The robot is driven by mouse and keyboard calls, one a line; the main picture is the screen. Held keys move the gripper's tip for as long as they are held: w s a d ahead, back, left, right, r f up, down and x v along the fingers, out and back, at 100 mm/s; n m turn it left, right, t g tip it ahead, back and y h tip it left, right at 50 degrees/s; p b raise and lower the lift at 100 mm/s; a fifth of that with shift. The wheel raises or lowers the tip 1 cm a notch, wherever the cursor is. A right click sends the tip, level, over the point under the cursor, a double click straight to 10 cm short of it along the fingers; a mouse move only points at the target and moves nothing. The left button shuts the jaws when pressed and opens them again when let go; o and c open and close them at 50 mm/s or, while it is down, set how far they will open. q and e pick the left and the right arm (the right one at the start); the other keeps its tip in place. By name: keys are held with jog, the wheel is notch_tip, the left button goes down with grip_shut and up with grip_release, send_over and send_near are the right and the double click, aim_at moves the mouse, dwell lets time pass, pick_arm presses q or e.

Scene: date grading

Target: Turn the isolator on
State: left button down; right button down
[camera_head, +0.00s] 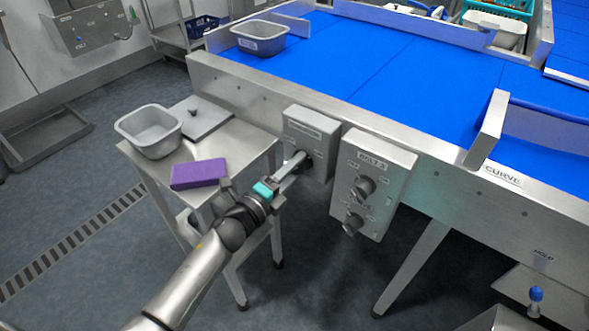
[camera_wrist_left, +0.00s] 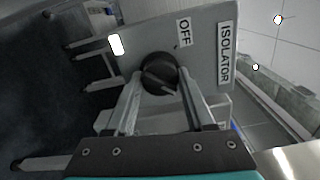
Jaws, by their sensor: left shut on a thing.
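The isolator is a grey box (camera_head: 304,135) mounted on the side of the conveyor frame. In the left wrist view, its face (camera_wrist_left: 205,75) carries an "ISOLATOR" plate and an "OFF" label, with a bright white patch at the other side. Its black round knob (camera_wrist_left: 160,72) has a raised grip bar, which looks tilted in this view. My left gripper (camera_head: 297,165) reaches the box front, and in the left wrist view its fingers (camera_wrist_left: 161,98) lie on either side of the knob, shut on it. The fingers partly hide the knob in the head view. My right gripper is not in view.
A second control box (camera_head: 372,185) with two black knobs hangs just right of the isolator. A steel side table (camera_head: 245,140) at left holds a grey tub (camera_head: 150,131) and a purple block (camera_head: 199,174). The blue conveyor (camera_head: 390,70) lies behind.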

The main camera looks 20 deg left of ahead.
pick_arm(q)
jog(key=shift+m, duration=0.4)
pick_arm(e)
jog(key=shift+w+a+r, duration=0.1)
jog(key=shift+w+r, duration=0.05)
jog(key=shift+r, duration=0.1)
pick_arm(q)
jog(key=shift+c, duration=1.3)
grip_release()
jog(key=shift+s, duration=0.1)
jog(key=p+v, duration=0.2)
jog(key=v, duration=1.3)
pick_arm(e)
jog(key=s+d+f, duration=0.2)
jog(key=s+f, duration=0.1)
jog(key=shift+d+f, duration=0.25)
